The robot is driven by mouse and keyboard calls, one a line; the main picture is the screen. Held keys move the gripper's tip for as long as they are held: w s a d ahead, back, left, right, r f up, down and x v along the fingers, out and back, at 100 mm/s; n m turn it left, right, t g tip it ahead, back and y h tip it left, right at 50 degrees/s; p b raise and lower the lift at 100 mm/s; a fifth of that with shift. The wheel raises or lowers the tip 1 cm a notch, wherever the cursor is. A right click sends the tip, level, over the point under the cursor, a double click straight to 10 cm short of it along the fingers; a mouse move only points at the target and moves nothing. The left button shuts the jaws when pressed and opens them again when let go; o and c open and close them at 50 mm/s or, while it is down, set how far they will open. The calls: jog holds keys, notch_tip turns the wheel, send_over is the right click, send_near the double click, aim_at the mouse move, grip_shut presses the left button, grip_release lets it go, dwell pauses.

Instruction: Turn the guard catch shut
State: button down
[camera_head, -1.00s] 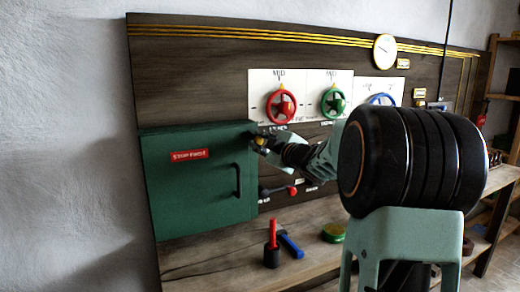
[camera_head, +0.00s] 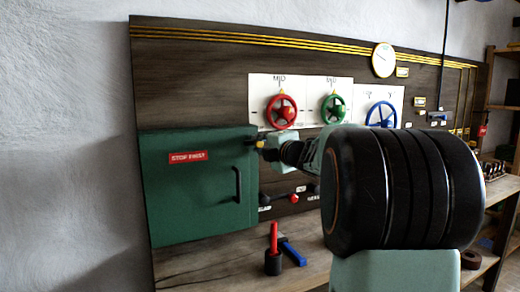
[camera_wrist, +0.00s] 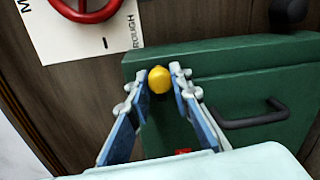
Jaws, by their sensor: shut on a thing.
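The green guard door (camera_head: 195,205) is flush in its frame at the left of the panel, with a red "STOP FIRST" label and a dark handle (camera_head: 238,185). The guard catch has a yellow knob (camera_head: 260,144) at the door's upper right corner. In the wrist view the yellow knob (camera_wrist: 158,84) sits between the fingertips of my gripper (camera_wrist: 160,78), which is shut on it. In the head view my gripper (camera_head: 266,147) reaches the catch from the right. The catch's exact angle is hard to tell, as the fingers cover part of it.
Red (camera_head: 282,111), green (camera_head: 333,108) and blue (camera_head: 381,115) handwheels are on the panel above and right. A red-tipped lever (camera_head: 293,198) is below. A red-handled tool in a dark holder (camera_head: 272,258) and a blue tool (camera_head: 293,253) stand on the bench (camera_head: 205,270).

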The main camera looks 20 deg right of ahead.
jog(key=shift+f, duration=0.2)
jog(key=shift+d, duration=0.1)
jog(key=c, duration=1.7)
grip_release()
jog(key=shift+r, duration=0.1)
jog(key=shift+c, duration=0.2)
jog(key=shift+s, duration=0.1)
jog(key=s, duration=1.1)
jog(key=shift+s+d+r, duration=0.15)
jog(key=shift+s+r, duration=0.25)
